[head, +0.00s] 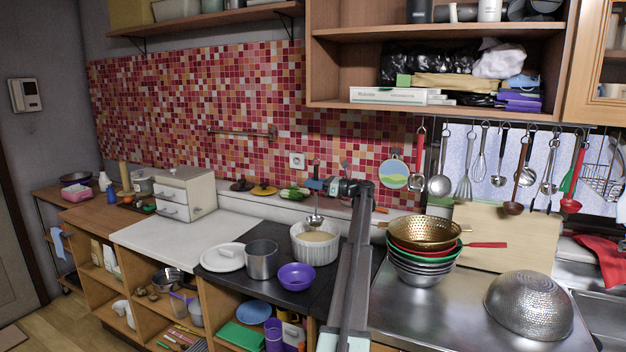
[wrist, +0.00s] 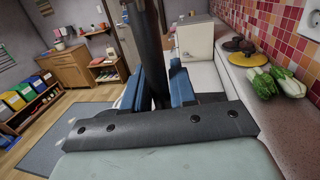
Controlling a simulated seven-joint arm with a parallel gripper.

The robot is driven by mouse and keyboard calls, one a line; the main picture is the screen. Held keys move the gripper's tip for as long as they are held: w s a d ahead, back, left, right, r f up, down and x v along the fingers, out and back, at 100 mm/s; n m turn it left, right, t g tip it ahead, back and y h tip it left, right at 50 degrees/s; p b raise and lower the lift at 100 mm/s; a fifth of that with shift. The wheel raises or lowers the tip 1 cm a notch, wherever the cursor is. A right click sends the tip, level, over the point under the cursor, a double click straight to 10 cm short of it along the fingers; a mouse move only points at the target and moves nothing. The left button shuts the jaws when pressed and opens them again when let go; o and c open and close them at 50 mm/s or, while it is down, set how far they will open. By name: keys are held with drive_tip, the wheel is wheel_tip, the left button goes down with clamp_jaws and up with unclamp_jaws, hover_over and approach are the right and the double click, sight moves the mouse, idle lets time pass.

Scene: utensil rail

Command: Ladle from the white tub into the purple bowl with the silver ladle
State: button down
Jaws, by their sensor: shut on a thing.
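The white tub (head: 315,251) is a ribbed round pot with pale yellowish contents, standing on the dark counter. The purple bowl (head: 296,277) stands in front of it and a little to the left; it looks empty. My gripper (head: 314,184) is above the tub, its blue fingers shut on the handle of the silver ladle (head: 315,220). The ladle hangs about upright, with its bowl over the tub's far rim; I cannot tell whether it holds anything. In the wrist view, the dark handle (wrist: 152,50) stands between the blue fingers (wrist: 157,92); the ladle's bowl is hidden.
Stacked bowls with a gold colander (head: 424,231) stand to the right, beyond my arm. Green vegetables (head: 294,192) lie on the ledge behind. The white counter (head: 180,240) at left is largely clear.

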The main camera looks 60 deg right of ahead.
wheel_tip(320, 180, down, 12)
idle(1.3)
drive_tip(key=shift+r, duration=0.1)
idle(0.9)
wheel_tip(320, 180, up, 11)
drive_tip(key=shift+r, duration=0.2)
idle(1.3)
idle(0.4)
drive_tip(key=shift+r, duration=2.5)
